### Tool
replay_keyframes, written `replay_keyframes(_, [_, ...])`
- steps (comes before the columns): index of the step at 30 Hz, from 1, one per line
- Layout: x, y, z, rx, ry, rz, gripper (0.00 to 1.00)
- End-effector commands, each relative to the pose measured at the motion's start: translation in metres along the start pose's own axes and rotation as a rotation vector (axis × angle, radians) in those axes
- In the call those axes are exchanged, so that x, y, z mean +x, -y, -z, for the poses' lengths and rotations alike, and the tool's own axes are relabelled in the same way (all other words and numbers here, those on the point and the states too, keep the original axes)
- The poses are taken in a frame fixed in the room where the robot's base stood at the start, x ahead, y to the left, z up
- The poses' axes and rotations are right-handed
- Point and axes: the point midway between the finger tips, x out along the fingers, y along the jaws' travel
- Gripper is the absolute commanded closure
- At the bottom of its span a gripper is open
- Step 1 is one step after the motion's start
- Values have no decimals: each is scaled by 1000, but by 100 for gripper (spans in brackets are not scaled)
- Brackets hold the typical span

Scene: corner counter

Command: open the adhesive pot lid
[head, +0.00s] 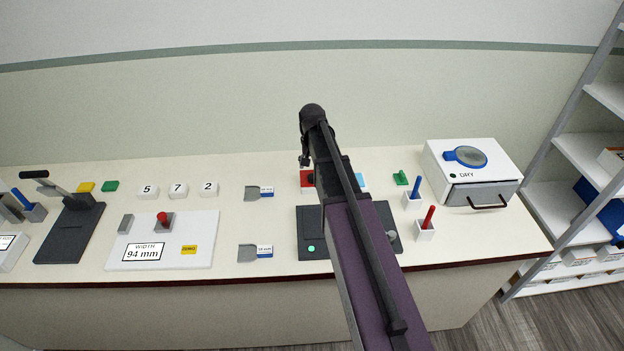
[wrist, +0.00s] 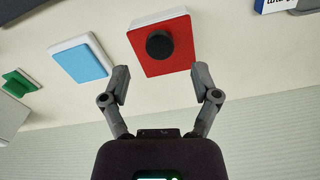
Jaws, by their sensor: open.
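A red square lid with a round black knob (wrist: 160,44) sits flat on a low white box in the wrist view; it appears to be the adhesive pot lid (wrist: 181,62), and it looks closed. In the head view the red lid (head: 305,176) is partly hidden behind my arm, at the back of the counter. My gripper (wrist: 164,84) is open and empty. Its two fingers are spread just short of the red lid in the wrist view, apart from the knob. In the head view my arm hides most of the gripper.
A light blue block (wrist: 82,62) and a green piece (wrist: 19,83) lie beside the pot. A dark plate (head: 311,226) is in front, partly under my arm. Blue and red sticks in white holders and a white dryer box (head: 441,160) stand to the right. Cards (head: 265,192) lie left.

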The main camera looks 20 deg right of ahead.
Motion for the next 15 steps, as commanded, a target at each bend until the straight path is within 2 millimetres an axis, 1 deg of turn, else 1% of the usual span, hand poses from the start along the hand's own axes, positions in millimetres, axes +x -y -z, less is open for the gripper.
replay_keyframes(1, [8,0,0,0,0,0,21])
replay_keyframes(6, [21,0,0,0,0,0,21])
replay_keyframes(15, [37,0,0,0,0,0,21])
